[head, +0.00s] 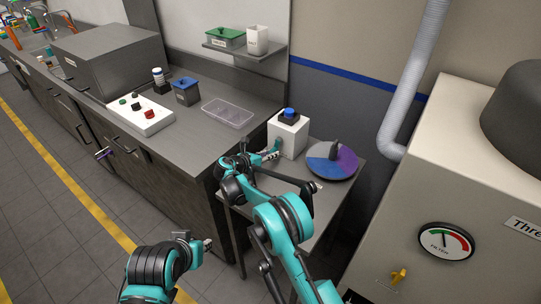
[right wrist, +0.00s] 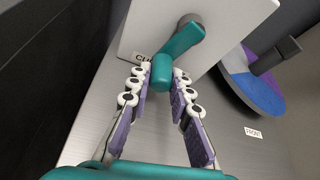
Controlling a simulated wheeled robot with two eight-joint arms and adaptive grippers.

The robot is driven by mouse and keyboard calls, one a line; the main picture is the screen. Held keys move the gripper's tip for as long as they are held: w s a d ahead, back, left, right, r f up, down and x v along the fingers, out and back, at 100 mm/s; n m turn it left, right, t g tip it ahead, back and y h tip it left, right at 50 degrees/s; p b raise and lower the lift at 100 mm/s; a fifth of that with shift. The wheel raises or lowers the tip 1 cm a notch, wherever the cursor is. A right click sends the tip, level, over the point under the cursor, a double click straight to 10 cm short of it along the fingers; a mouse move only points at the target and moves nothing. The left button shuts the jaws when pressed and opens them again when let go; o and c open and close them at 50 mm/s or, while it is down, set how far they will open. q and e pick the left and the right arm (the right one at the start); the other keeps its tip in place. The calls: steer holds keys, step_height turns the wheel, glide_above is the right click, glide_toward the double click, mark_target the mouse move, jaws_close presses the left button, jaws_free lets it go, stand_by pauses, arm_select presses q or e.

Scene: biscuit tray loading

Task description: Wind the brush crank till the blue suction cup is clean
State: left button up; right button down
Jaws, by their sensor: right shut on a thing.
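The white brush box (head: 287,136) stands on the small grey side table. The blue suction cup (head: 289,112) sits in a dark holder on its top; I cannot tell how clean it is. The teal crank (right wrist: 185,42) comes out of the box's side face, its arm slanting down to a rounded handle. My right gripper (right wrist: 163,78) is shut on that handle, one finger on each side; in the head view the right gripper (head: 268,156) is at the box's side. My left gripper (head: 195,244) is low over the floor, away from the box; its fingers are unclear.
A round disc (head: 348,166) with grey, blue and purple parts lies right of the box. A clear tray (head: 228,111), a white button panel (head: 140,115) and a blue bin (head: 187,92) stand on the counter. A large cabinet with a gauge (head: 445,241) stands at the right.

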steer(key=c, duration=1.4)
jaws_free()
steer(key=shift+o, duration=0.2)
steer(key=v, duration=1.2)
steer(key=shift+r, duration=0.1)
